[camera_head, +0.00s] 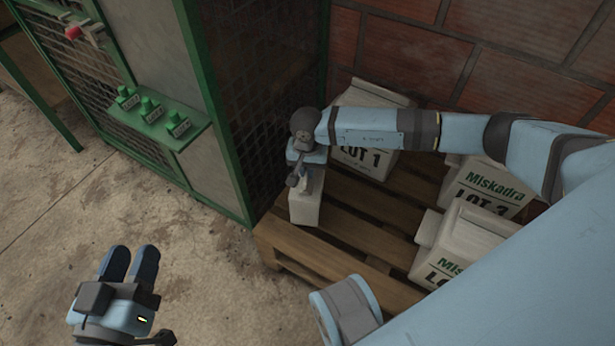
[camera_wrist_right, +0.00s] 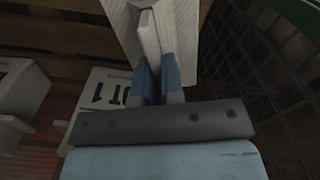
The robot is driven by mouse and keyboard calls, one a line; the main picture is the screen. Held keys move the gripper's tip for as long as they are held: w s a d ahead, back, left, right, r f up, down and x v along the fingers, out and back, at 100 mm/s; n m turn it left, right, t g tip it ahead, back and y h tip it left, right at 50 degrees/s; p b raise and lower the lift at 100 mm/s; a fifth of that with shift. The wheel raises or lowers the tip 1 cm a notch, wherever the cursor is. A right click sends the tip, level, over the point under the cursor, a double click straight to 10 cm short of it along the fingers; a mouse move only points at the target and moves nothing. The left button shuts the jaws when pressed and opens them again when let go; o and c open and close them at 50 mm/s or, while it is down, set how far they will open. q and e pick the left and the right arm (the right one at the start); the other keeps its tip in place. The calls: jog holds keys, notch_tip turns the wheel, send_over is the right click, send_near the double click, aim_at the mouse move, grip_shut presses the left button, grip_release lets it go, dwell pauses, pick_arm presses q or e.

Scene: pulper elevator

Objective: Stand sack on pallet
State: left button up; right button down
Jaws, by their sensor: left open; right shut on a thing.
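A pale sack (camera_head: 306,205) stands upright at the left front corner of the wooden pallet (camera_head: 335,251), close to the green mesh cage. My right gripper (camera_head: 301,177) is over its top and shut on it. In the right wrist view the same sack (camera_wrist_right: 187,40) shows beyond the fingers, with its top fold pinched between the blue-tipped jaws (camera_wrist_right: 157,78). Whether its base bears fully on the slats is hard to tell. My left gripper (camera_head: 131,264) is open and empty over the concrete floor at the lower left.
Sacks labelled LOT 1 (camera_head: 365,160), LOT 3 (camera_head: 486,187) and another Miskadra sack (camera_head: 459,243) stand on the pallet. The green mesh cage (camera_head: 262,90) with a button panel (camera_head: 152,115) borders the pallet's left. A brick wall (camera_head: 470,60) closes the back. Bare slats lie mid-pallet.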

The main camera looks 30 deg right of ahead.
pick_arm(q)
jog(key=shift+f+g+b, duration=0.35)
jog(key=shift+f+g, duration=0.05)
jog(key=shift+f, duration=0.4)
pick_arm(e)
jog(key=shift+f, duration=1.45)
jog(key=shift+f, duration=0.2)
pick_arm(q)
jog(key=shift+f, duration=0.1)
pick_arm(e)
jog(key=c, duration=1.2)
grip_release()
jog(key=shift+c, duration=0.2)
pick_arm(q)
notch_tip(320, 180, up, 7)
jog(key=t+p, duration=0.2)
jog(key=p, duration=0.2)
jog(key=shift+a+f+t, duration=0.15)
jog(key=shift+a+t, duration=0.05)
jog(key=shift+t, duration=0.1)
pick_arm(e)
notch_tip(320, 180, up, 12)
jog(key=shift+r, duration=0.15)
pick_arm(q)
jog(key=shift+s, duration=0.1)
pick_arm(e)
jog(key=shift+s, duration=0.1)
